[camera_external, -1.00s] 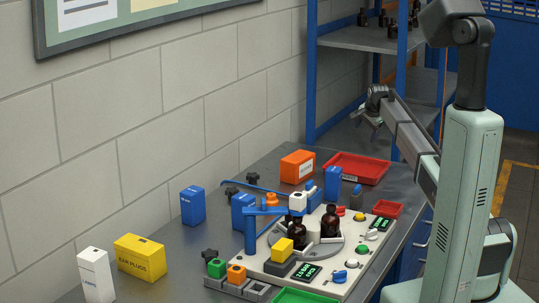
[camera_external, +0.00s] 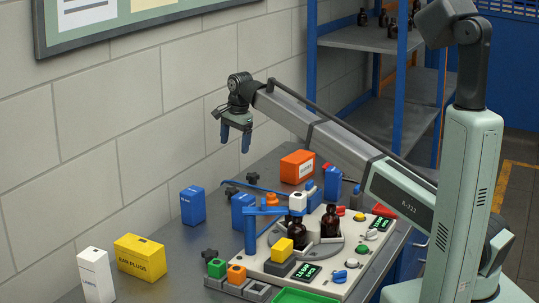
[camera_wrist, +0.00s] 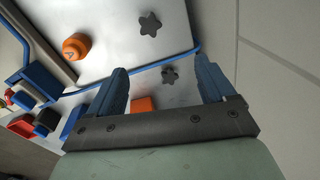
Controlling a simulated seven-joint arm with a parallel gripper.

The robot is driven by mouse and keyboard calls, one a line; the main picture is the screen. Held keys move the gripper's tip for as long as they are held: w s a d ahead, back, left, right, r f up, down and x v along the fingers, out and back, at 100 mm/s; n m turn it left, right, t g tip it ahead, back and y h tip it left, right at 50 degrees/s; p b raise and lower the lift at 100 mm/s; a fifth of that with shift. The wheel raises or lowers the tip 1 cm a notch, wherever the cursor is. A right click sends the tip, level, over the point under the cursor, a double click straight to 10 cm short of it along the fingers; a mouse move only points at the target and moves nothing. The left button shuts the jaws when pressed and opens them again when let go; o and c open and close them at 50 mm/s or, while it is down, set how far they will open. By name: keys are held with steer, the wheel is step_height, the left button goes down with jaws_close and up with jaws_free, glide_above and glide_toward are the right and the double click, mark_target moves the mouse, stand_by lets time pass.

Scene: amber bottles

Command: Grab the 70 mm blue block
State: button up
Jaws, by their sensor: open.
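Three upright blue blocks show in the outside view. One (camera_external: 192,205) stands alone at the left near the wall, with small white print that I cannot read. A second (camera_external: 242,210) stands behind the blue arm of the fixture, partly hidden. A third (camera_external: 333,183) stands at the back, next to an orange box. I cannot tell by size which is the 70 mm one. My gripper (camera_external: 235,138) is open and empty, high above the table near the wall. Its blue fingers point down.
The white board with amber bottles (camera_external: 331,222) and a blue fixture arm (camera_external: 250,233) fills the table's middle. A yellow box (camera_external: 140,257) and white box (camera_external: 96,275) stand front left. Orange box (camera_external: 297,166) is at the back. Star knobs (camera_wrist: 150,24) lie near the wall.

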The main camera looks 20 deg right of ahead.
step_height(320, 180, up, 3)
steer(key=n+g, duration=0.1)
steer(key=g, duration=0.1)
glide_above(192, 190)
steer(key=shift+h, duration=0.4)
step_height(192, 190, down, 14)
steer(key=shift+s+r, duration=0.1)
steer(key=shift+r, duration=0.1)
steer(key=c, duration=1.3)
steer(key=shift+o, duration=0.2)
